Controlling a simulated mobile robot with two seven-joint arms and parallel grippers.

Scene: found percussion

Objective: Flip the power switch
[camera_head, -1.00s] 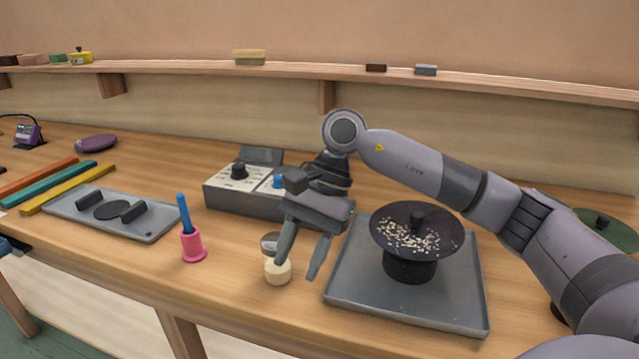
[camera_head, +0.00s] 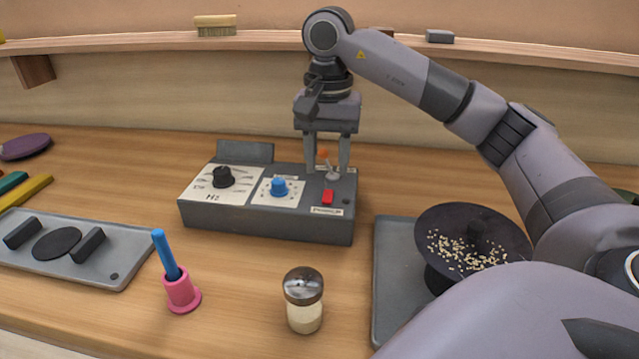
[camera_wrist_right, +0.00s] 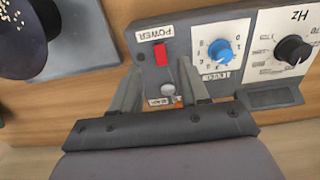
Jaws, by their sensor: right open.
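A grey control box (camera_head: 262,228) stands on the bench, and its right end carries a red switch (camera_head: 328,197) beside a label reading POWER. Contact cannot be told. My left gripper is out of view.
A black knob (camera_head: 223,177) and a blue knob (camera_head: 279,187) sit on the box. A shaker jar (camera_head: 304,302) and a pink holder (camera_head: 181,292) stand in front. A black dish of grains (camera_head: 440,225) on a grey tray (camera_head: 386,270) is at the right.

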